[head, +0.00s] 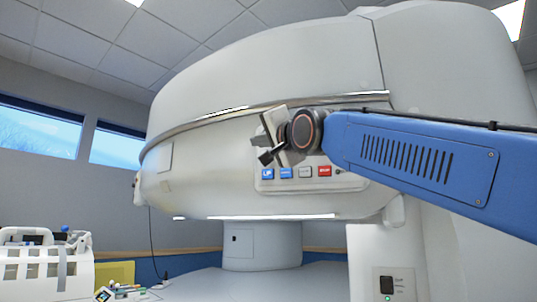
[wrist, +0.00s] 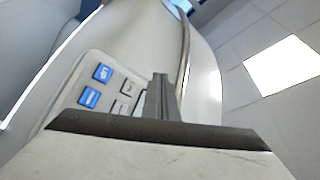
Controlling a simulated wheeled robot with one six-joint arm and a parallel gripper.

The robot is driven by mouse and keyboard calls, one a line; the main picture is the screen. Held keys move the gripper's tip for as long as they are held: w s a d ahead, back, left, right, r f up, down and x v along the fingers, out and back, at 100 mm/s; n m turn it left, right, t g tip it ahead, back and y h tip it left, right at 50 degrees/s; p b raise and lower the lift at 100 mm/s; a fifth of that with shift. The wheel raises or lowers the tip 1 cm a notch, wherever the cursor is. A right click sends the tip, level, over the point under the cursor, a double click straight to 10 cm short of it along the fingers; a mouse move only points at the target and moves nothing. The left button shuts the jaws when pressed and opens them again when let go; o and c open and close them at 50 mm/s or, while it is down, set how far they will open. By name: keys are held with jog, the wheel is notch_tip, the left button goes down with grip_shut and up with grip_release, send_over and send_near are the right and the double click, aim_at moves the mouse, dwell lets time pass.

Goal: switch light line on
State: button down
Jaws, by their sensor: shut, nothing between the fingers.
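The control panel (head: 350,183) is a pale plate on the lower side of the magnet's upper housing. In the head view its visible row has a blue "UP" button (head: 267,174), a second blue button (head: 286,173), a grey button (head: 305,172) and a red button (head: 325,171). I cannot tell which control is for the light line. My gripper (head: 265,157) is shut and empty, just above the panel's left part. In the wrist view, its closed fingers (wrist: 163,96) stand beside grey buttons (wrist: 131,86) and cover part of the panel; contact cannot be told.
The large white magnet housing (head: 270,80) fills the middle, above a pedestal (head: 262,247) and pale table (head: 265,285). A white crate-like case (head: 35,270) and small items (head: 125,292) lie at lower left. A wall-like base at right carries a small dark panel (head: 390,283).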

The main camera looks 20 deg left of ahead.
jog(key=w, duration=0.8)
jog(key=shift+w+a, duration=0.25)
jog(key=shift+w, duration=0.15)
jog(key=shift+w, duration=0.1)
dwell(1.9)
jog(key=shift+w, duration=0.3)
jog(key=shift+w+a, duration=0.1)
jog(key=shift+w, duration=0.35)
dwell(0.9)
jog(key=shift+s, duration=0.9)
jog(key=shift+s+d, duration=0.15)
jog(key=shift+s, duration=1.1)
jog(key=shift+s+d, duration=0.1)
jog(key=shift+s, duration=1.15)
